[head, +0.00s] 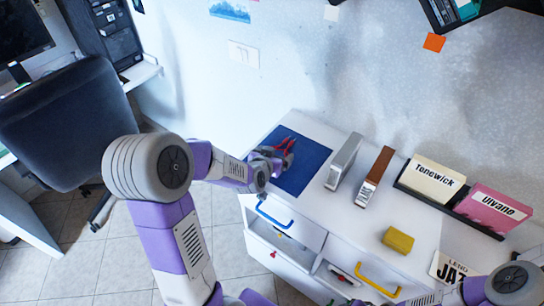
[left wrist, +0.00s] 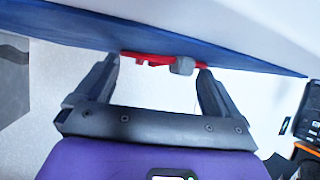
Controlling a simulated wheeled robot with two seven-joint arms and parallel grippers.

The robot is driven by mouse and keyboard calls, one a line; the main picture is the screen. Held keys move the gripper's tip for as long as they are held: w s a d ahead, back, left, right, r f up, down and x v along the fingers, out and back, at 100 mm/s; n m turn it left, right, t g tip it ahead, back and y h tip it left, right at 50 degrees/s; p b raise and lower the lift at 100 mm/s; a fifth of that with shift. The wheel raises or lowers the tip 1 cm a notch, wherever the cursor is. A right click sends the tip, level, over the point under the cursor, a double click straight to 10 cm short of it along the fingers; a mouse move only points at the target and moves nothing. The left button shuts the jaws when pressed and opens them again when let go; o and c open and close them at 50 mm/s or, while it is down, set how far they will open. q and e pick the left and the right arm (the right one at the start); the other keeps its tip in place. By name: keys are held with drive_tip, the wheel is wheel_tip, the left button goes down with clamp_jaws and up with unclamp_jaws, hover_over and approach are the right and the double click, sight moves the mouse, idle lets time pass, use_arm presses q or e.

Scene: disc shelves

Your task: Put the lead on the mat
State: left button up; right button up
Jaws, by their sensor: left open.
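The blue mat (head: 312,172) lies on the left end of the white cabinet top; its surface also shows in the left wrist view (left wrist: 60,30). The red lead (head: 289,146) is at the mat, beside my left gripper (head: 274,157). In the left wrist view the red lead (left wrist: 145,59) with a grey end piece (left wrist: 182,66) appears against the mat, between the tips of my left gripper (left wrist: 157,68). The left fingers are apart, with gaps beside the lead. The gripper hides part of the lead in the head view. My right gripper is not in view.
A yellow block (head: 397,240) lies near the front. A dark rack (head: 480,224) holds labelled cards. Drawers with blue (head: 274,217) and yellow (head: 375,284) handles are below.

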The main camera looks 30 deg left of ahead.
use_arm(q)
drive_tip(key=shift+s+a, duration=0.1)
drive_tip(key=shift+a, duration=0.05)
drive_tip(key=p+v, duration=0.1)
drive_tip(key=v, duration=0.2)
drive_tip(key=p+v, duration=0.1)
drive_tip(key=v, duration=0.2)
drive_tip(key=shift+s+r+p, duration=0.2)
drive_tip(key=shift+r+p, duration=0.1)
drive_tip(key=shift+r, duration=0.15)
drive_tip(key=b+v, duration=0.1)
drive_tip(key=b, duration=0.1)
drive_tip(key=b+v, duration=0.1)
drive_tip(key=b, duration=0.1)
drive_tip(key=shift+s+f, duration=0.2)
drive_tip(key=shift+b+v, duration=0.85)
drive_tip(key=shift+v, duration=0.25)
drive_tip(key=shift+s+r, duration=0.25)
drive_tip(key=shift+r, duration=0.15)
